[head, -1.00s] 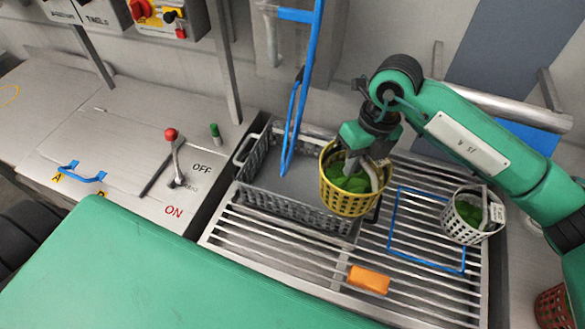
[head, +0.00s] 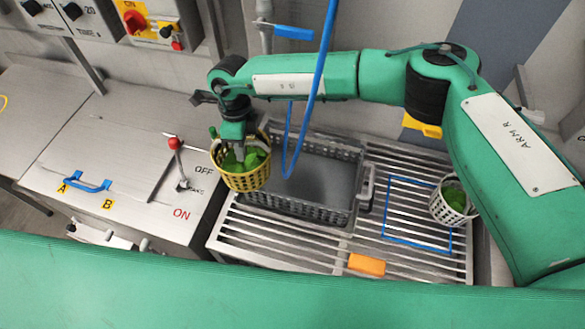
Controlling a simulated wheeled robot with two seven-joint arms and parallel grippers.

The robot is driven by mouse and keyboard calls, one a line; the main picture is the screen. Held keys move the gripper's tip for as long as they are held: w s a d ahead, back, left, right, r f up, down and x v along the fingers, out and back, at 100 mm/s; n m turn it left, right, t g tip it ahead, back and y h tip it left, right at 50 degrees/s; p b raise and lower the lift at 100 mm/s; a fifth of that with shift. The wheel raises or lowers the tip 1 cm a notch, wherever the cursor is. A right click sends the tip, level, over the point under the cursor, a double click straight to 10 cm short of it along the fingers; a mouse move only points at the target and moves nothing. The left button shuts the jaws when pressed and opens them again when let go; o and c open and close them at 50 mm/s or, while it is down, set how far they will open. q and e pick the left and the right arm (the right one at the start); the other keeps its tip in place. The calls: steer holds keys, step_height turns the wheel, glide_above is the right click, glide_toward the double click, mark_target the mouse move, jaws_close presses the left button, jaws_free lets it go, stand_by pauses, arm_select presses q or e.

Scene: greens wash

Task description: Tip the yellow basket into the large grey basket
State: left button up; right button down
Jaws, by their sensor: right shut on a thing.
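The yellow basket (head: 243,180) with green leaves in it hangs upright from my right gripper (head: 236,150), which is shut on it; the fingertips are partly hidden by the basket and leaves. The basket is raised and overlaps the left end of the large grey basket (head: 300,210) in the head view. The large grey basket stands on the slatted rack, and its visible inside looks empty. My left gripper is not in view.
A white basket (head: 447,204) with greens stands at the rack's right, beside a blue outlined square (head: 388,224). An orange block (head: 367,264) lies at the front. A blue hose (head: 318,85) hangs over the grey basket. A red-knobbed lever (head: 177,160) stands left of the yellow basket.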

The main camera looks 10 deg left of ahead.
steer(key=shift+w+a+n, duration=0.3)
steer(key=shift+a+n, duration=0.1)
steer(key=shift+a, duration=0.35)
steer(key=shift+r, duration=0.1)
